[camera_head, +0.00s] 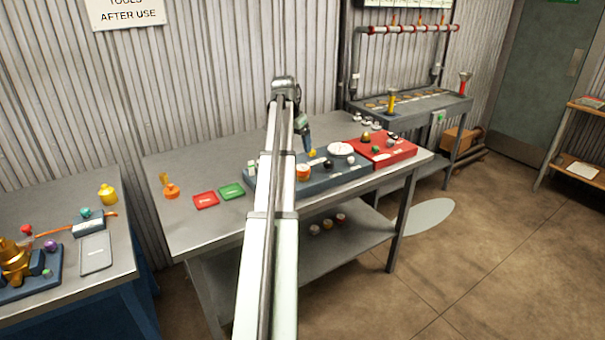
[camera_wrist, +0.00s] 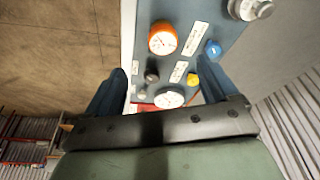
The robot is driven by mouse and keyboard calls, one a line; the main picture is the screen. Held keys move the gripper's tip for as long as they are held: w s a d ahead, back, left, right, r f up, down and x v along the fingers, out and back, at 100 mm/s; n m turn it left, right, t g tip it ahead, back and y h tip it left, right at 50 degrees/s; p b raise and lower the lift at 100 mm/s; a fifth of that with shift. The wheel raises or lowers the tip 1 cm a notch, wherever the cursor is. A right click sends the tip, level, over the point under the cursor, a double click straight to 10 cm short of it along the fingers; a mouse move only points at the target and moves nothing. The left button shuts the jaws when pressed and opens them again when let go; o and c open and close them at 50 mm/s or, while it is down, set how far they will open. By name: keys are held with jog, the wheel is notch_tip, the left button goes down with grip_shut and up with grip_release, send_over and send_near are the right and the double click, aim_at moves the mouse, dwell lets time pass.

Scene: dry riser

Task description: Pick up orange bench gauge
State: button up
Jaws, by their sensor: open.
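The orange bench gauge (camera_wrist: 162,38), round with a white dial, sits on the blue-grey tray (camera_wrist: 228,30) in the wrist view, beyond my fingertips. My gripper (camera_head: 309,149) is open and empty above the tray. In the wrist view my gripper (camera_wrist: 162,66) has its blue fingers spread wide, apart from the gauge.
A red tray (camera_head: 385,151) with small parts adjoins on the right. Red (camera_head: 206,200) and green (camera_head: 232,191) plates and an orange fitting (camera_head: 172,191) lie left. The bench front left is clear.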

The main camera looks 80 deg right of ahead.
aim_at(302, 168)
jog(key=x, duration=0.8)
jog(key=shift+s+d+f, duration=0.1)
jog(key=shift+s+f, duration=0.1)
jog(key=shift+f, duration=0.05)
jog(key=shift+w+d+x, duration=0.1)
jog(key=shift+d+x, duration=0.05)
jog(key=shift+x, duration=0.75)
jog(key=shift+w+d+x, duration=0.1)
jog(key=shift+d+x, duration=0.05)
jog(key=shift+x, duration=0.7)
jog(key=shift+w+d+x, duration=0.1)
jog(key=shift+d+x, duration=0.05)
jog(key=shift+x, duration=0.75)
jog(key=shift+r, duration=0.15)
jog(key=shift+c, duration=0.2)
jog(key=c, duration=1.2)
